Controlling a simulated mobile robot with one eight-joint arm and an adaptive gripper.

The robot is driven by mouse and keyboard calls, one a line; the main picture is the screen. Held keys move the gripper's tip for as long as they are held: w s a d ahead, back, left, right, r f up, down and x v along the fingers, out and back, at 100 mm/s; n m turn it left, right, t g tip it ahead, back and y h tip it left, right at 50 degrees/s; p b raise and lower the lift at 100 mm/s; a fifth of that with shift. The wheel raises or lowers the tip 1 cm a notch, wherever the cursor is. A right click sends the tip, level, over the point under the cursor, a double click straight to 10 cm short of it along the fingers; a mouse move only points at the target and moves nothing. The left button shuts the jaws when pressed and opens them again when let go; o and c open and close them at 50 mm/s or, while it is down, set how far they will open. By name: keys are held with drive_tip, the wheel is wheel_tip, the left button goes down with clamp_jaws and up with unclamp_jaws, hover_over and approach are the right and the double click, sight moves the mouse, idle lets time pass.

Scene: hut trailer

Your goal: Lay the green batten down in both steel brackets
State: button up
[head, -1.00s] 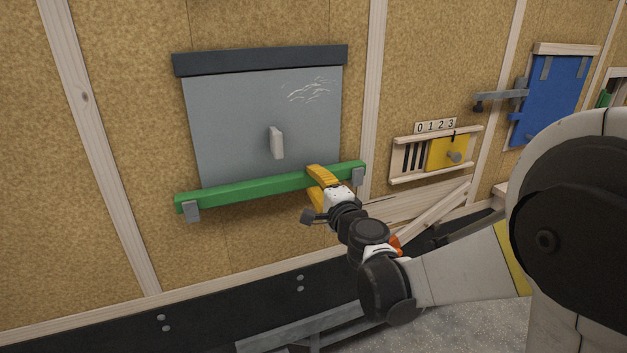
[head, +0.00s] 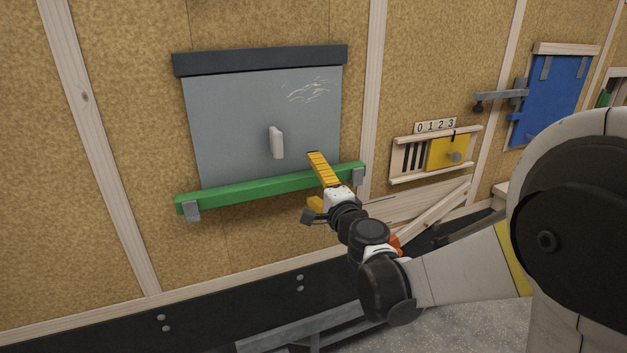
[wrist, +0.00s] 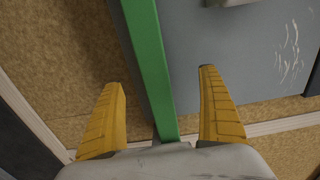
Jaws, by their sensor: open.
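The green batten (head: 260,189) lies along the lower edge of the grey panel, seated in both steel brackets. Its left end is in the left bracket (head: 192,211) and its right end in the right bracket (head: 358,177). Each bracket's lip stands in front of the batten. My gripper (head: 314,181) is open near the batten's right end, one yellow finger above it and one below. In the wrist view, the batten (wrist: 148,55) runs between the spread fingers (wrist: 161,79), with a gap on both sides.
The grey panel (head: 225,120) has a pale handle (head: 277,142) just above the batten. To the right are a wooden frame with a yellow slider (head: 442,154) and a blue panel (head: 553,90) with a grey latch arm (head: 505,95). The wall left of the batten is bare.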

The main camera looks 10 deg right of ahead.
drive_tip(key=shift+s, duration=0.15)
drive_tip(key=shift+v, duration=1.3)
drive_tip(key=v, duration=0.9)
drive_tip(key=shift+f, duration=0.15)
